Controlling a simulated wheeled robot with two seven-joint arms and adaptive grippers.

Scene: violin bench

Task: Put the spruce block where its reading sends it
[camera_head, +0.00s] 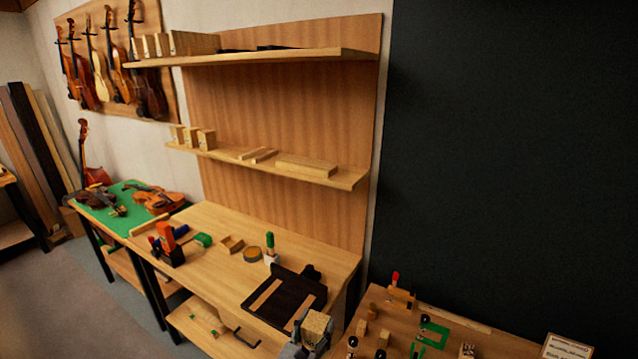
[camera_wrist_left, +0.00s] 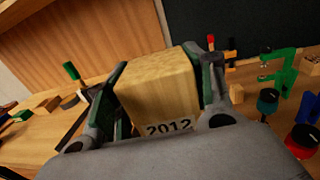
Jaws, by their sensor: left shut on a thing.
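The spruce block (camera_head: 317,326) is pale and held at the bottom of the head view, above the bench's front right corner. My left gripper (camera_head: 312,334) is shut on it. In the left wrist view the block (camera_wrist_left: 158,85) sits between the two fingers, with a label reading 2012 on its near face. The middle shelf (camera_head: 340,178) carries several small blocks at its left end and flat pieces further right. The upper shelf (camera_head: 340,54) carries several blocks at its left and dark pieces mid-shelf. My right gripper does not show.
A black fixture (camera_head: 312,288) lies on the main bench (camera_head: 215,272), near the held block. An orange-and-black tool (camera_head: 167,243), a small wooden tray (camera_head: 231,244) and a green-handled tool (camera_head: 270,242) stand behind. A right-hand bench (camera_head: 460,342) holds clamps and a sign (camera_head: 567,347).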

